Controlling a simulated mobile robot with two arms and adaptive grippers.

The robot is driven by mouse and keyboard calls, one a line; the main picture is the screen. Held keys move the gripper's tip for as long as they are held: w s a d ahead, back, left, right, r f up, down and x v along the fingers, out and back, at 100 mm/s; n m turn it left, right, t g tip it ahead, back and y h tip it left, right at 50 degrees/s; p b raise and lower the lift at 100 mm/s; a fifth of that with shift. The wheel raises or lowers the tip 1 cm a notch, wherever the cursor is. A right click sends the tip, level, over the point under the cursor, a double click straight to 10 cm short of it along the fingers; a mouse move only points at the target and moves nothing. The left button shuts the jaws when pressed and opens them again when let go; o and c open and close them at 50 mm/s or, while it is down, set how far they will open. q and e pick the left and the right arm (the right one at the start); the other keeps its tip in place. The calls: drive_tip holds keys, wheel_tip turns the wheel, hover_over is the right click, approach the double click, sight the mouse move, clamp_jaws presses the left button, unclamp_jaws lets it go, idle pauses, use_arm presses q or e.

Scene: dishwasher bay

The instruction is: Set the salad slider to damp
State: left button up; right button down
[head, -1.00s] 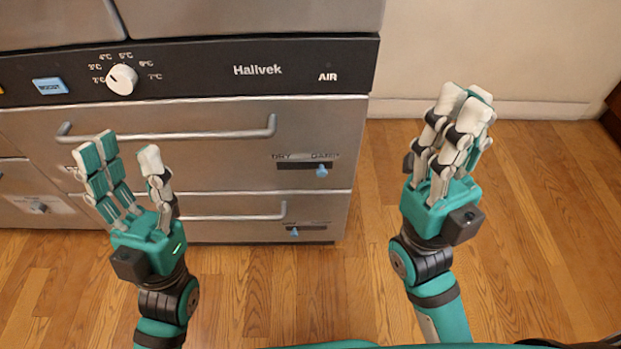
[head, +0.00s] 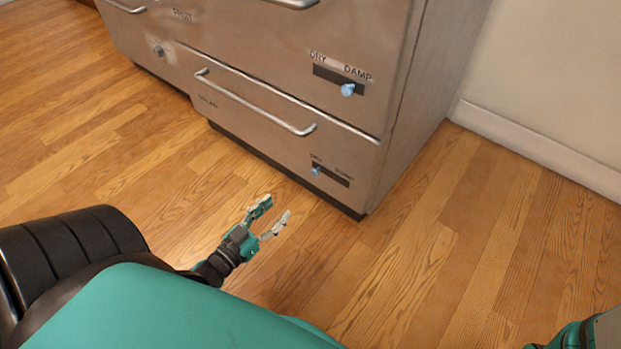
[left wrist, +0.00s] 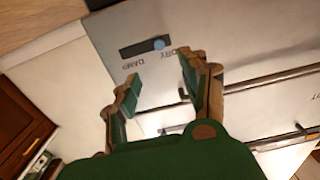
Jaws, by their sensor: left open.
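The salad drawer (head: 270,125) is the lower steel drawer, with a faint label at its left. Its slider track (head: 336,176) is a dark slot with dry marked at the left and damp at the right. The light blue salad slider knob (head: 316,171) sits at the dry end. My left gripper (head: 268,214) is open and empty, low over the floor in front of the drawer, apart from the knob. In the left wrist view, a blue knob (left wrist: 159,44) shows beyond the open fingers, at the dry end of its dark slot. My right gripper is out of view.
The drawer above has its own slider, with a blue knob (head: 347,89) at the damp end. The salad drawer's bar handle (head: 255,105) sticks out left of the slider. Wooden floor (head: 440,250) is clear in front and to the right.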

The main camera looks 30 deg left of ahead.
sight(314, 174)
use_arm(q)
drive_tip(key=w+b, duration=0.2)
drive_tip(key=w, duration=0.2)
drive_tip(key=w+b, duration=0.2)
drive_tip(key=w, duration=0.2)
drive_tip(key=w+d+b, duration=0.1)
drive_tip(key=w+b, duration=0.1)
drive_tip(key=w, duration=0.3)
drive_tip(key=shift+w+f+b, duration=0.1)
drive_tip(key=shift+f+b, duration=0.05)
drive_tip(key=shift+b, duration=0.15)
drive_tip(key=shift+w+d, duration=0.1)
drive_tip(key=shift+w, duration=0.4)
clamp_jaws()
